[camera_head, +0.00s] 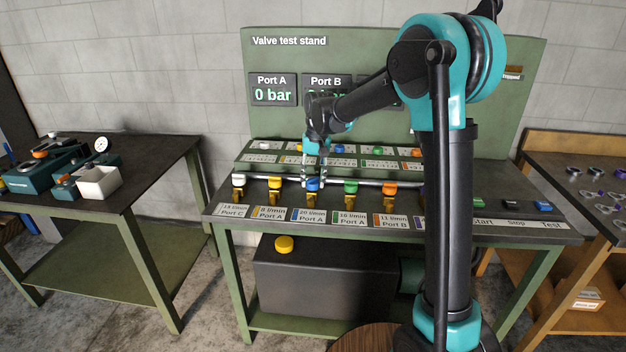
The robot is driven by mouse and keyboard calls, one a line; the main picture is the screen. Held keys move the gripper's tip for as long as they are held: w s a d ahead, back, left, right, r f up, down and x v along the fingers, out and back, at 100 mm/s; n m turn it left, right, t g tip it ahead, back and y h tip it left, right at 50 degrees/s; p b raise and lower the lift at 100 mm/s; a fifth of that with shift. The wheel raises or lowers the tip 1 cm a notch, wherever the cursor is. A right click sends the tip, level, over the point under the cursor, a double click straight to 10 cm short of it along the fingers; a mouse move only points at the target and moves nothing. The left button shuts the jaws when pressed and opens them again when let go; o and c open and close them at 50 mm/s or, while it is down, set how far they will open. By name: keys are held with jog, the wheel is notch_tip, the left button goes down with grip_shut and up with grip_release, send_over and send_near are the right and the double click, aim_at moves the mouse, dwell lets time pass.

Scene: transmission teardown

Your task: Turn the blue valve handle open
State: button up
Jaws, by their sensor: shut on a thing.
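The blue valve handle (313,184) sits on top of a brass valve in the front row of the valve test stand. My gripper (313,178) points down from above and its fingers are shut on the blue handle. The label below this valve reads 20 l/min, Port A (307,217). The Port A display (272,90) reads 0 bar. The Port B display (325,82) is partly hidden behind my arm. The picture is too small to tell exactly how the handle is turned.
A row of small coloured knobs stands behind. Start, Stop and Test buttons (544,206) are at right. Tables stand on both sides.

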jog(key=n, duration=0.4)
jog(key=shift+n, duration=0.3)
jog(key=n, duration=0.4)
jog(key=shift+w+n+g, duration=0.1)
jog(key=shift+n+g, duration=0.2)
jog(key=shift+n, duration=0.1)
jog(key=o, duration=1.2)
jog(key=shift+c, duration=0.2)
jog(key=shift+r, duration=0.1)
notch_tip(320, 180, up, 12)
jog(key=shift+w+d, duration=0.25)
jog(key=shift+w, duration=0.1)
